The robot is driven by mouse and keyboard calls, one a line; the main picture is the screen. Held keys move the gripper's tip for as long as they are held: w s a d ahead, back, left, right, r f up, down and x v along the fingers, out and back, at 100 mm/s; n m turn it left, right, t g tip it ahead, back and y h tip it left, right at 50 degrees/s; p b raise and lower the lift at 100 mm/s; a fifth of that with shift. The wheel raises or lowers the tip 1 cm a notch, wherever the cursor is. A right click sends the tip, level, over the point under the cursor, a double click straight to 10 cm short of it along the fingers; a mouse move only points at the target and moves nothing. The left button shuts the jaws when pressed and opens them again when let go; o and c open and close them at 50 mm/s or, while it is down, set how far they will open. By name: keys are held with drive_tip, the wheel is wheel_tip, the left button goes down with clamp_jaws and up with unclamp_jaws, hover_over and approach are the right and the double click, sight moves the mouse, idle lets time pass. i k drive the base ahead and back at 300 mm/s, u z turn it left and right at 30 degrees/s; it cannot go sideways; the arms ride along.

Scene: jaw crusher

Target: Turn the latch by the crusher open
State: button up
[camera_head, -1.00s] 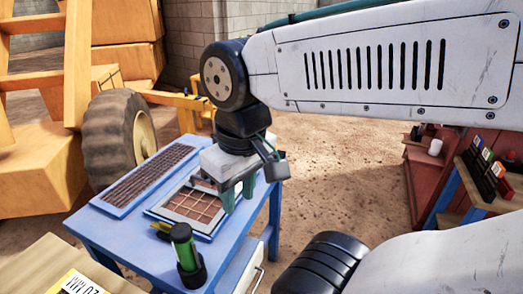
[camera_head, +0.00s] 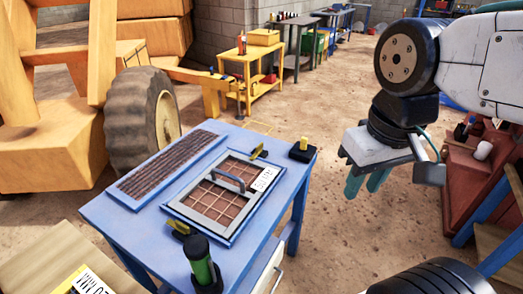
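A blue table (camera_head: 117,222) holds a framed grate (camera_head: 205,203) with a grey handle and a white label. A yellow-and-black latch (camera_head: 258,152) sits at the far edge of the grate's frame, and a second one (camera_head: 180,229) at its near edge. Which latch is the one by the crusher I cannot tell. My gripper (camera_head: 365,184) hangs to the right of the table, clear of both latches. Its two green fingers point down with a gap between them, and nothing shows in it.
A green cylinder in a black holder (camera_head: 202,266) stands at the table's near corner. A black block with a yellow knob (camera_head: 302,150) sits at the far right corner. A long slotted grate (camera_head: 170,165) lies left. A large orange machine (camera_head: 45,140) stands behind. Sandy floor lies right.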

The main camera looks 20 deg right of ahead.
sight(259, 149)
drive_tip(key=u, duration=0.05)
drive_tip(key=k, duration=1.25)
drive_tip(key=z, duration=0.55)
drive_tip(key=i, duration=1.45)
drive_tip(key=u, duration=0.75)
